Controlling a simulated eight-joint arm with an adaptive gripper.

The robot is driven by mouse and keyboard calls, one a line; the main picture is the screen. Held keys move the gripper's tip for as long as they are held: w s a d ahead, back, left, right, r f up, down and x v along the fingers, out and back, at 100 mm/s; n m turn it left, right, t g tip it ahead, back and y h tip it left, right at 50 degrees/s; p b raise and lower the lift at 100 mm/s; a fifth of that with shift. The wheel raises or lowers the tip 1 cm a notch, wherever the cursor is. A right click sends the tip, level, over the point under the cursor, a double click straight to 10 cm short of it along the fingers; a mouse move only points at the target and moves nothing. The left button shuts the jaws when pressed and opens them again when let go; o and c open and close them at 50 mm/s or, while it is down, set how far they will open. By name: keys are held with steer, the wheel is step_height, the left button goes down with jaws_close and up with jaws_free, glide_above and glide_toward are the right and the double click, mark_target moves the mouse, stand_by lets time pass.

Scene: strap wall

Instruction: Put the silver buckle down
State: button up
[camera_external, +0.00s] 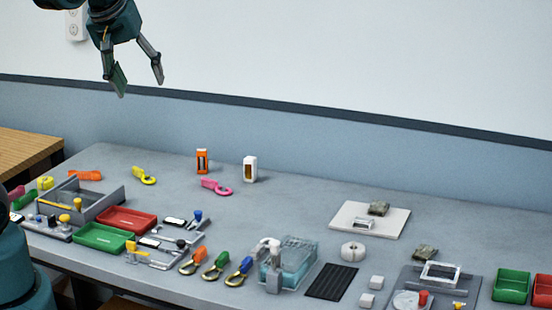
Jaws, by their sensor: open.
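My gripper (140,87) is open and empty, high in the upper left in front of the wall, well above the table and far from the buckles. A small silver rectangular buckle (364,223) lies on a white board (345,219) at the right, beside a dark folded piece (379,208). A larger pale silver frame (441,274) lies at a grey tray (400,284) at the lower right; I cannot tell which of the two is the task's silver buckle.
Colored clips, red (127,219) and green (104,237) trays and a grey box (81,200) crowd the left. A clear container (288,262), a black ribbed mat (331,281) and a white roll (353,252) stand near the middle. The table's centre back is fairly clear.

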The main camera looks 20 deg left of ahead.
steer(key=s+a+f+m+t, duration=0.1)
steer(key=s+a+f+m, duration=0.2)
steer(key=s+a+f, duration=0.3)
steer(key=s, duration=0.5)
steer(key=shift+s+m+t+y, duration=0.3)
steer(key=shift+f, duration=0.15)
step_height(320, 180, down, 4)
steer(key=b, duration=0.4)
steer(key=shift+f, duration=0.2)
stand_by(0.7)
